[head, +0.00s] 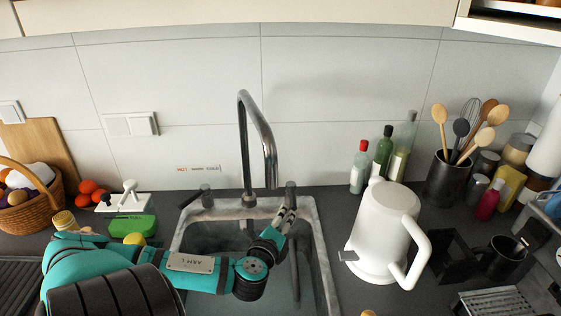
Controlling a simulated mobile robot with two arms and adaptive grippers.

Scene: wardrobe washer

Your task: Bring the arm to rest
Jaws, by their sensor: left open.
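My left arm (195,270) is teal and reaches in from the lower left, across the front of the sink. My left gripper (287,218) is over the right part of the sink, near the rim behind it. Its jaws are open and I see nothing between them. It is to the left of the white kettle (378,235) and apart from it. My right arm and gripper are not in view.
A chrome faucet (262,140) rises behind the sink (318,262). Bottles (383,155) and a utensil holder (447,180) stand at the back right. A fruit basket (35,205) and green sponge (132,226) are at left. An upper cabinet (400,10) hangs above.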

